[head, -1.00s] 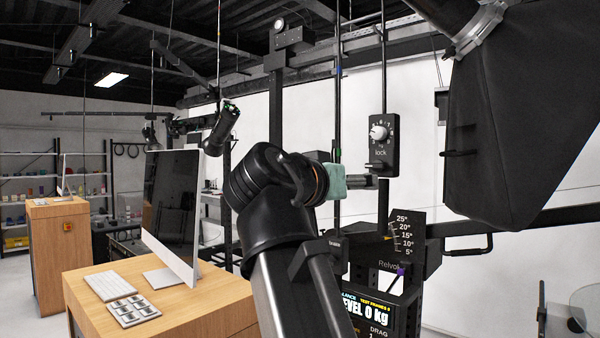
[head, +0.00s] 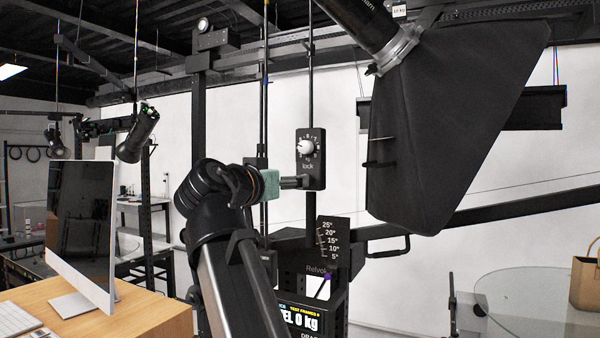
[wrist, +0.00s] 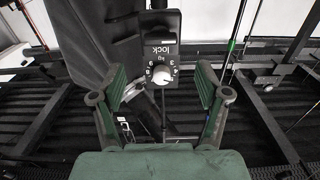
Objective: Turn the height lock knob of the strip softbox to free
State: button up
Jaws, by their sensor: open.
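The white lock knob (head: 305,147) sits on a black panel (head: 312,180) marked "lock", on a vertical rod, with small numbers around it. In the wrist view the knob (wrist: 163,76) and its panel (wrist: 161,22) appear upside down. My gripper (head: 298,182) is at the panel's lower left in the head view, just below the knob. In the wrist view its fingers (wrist: 161,90) are spread on both sides of the knob, empty. No contact with the knob is visible. A black softbox (head: 450,125) hangs at the right in the head view.
A scale plate (head: 328,240) and a display unit (head: 300,318) stand below the panel. A bar with a handle (head: 388,247) runs right under the softbox. A desk with a monitor (head: 82,235) is at left, a round glass table (head: 530,300) at lower right.

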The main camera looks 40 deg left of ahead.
jog(key=w+a+p, duration=0.1)
jog(key=w+p, duration=0.1)
jog(key=w, duration=0.5)
jog(key=shift+w+a, duration=0.3)
jog(key=c, duration=1.2)
